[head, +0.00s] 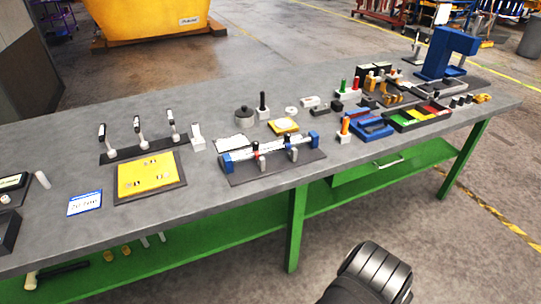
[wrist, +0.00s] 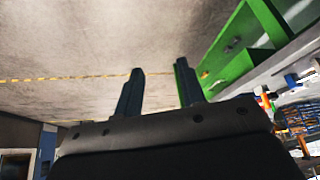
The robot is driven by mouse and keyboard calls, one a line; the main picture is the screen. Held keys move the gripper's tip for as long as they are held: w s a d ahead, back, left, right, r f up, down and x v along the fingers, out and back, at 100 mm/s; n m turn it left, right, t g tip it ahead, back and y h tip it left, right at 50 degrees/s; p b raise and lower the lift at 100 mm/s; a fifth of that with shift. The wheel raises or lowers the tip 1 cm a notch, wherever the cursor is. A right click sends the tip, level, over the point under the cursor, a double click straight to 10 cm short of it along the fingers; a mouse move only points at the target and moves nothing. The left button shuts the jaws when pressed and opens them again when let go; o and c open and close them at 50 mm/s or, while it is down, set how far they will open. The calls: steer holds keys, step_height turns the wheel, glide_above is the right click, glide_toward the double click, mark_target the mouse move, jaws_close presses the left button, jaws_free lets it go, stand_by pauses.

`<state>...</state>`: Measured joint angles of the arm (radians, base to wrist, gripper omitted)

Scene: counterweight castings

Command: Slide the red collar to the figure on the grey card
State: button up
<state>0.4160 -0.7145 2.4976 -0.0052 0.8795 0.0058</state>
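A slide fixture with blue end blocks (head: 227,160) and a pale, scale-marked bar stands on a dark base plate near the front edge of the bench in the head view. Small collars or sliders sit along its bar; a reddish one (head: 257,150) is left of the middle, but it is too small to read its setting. A white card with a blue edge and writing (head: 84,203) lies at the left. I cannot tell which card is the grey one, nor read its figure. My gripper (wrist: 158,70) is open and empty in the wrist view, away from the fixture, over the floor.
A yellow panel (head: 148,173) on a dark plate and several upright levers stand left of the fixture. Colored bins (head: 420,115), pegged blocks and a blue press (head: 446,52) crowd the right.

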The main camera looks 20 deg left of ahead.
stand_by(0.5)
steer(key=w+d+r+m+t, duration=0.1)
steer(key=w+d+r+m, duration=0.3)
steer(key=w, duration=0.3)
steer(key=w+d+r+m+t, duration=0.1)
steer(key=w+d+r+m, duration=0.2)
steer(key=w+d+r, duration=0.3)
steer(key=w+a+r+n+g+y, duration=0.15)
steer(key=w+a+n, duration=0.3)
steer(key=w, duration=0.65)
steer(key=n+g, duration=0.6)
steer(key=n, duration=1)
glide_above(262, 158)
steer(key=shift+t+y, duration=0.25)
steer(key=shift+y, duration=0.1)
step_height(262, 158, down, 18)
steer(key=shift+r, duration=0.15)
steer(key=shift+c, duration=0.5)
jaws_close()
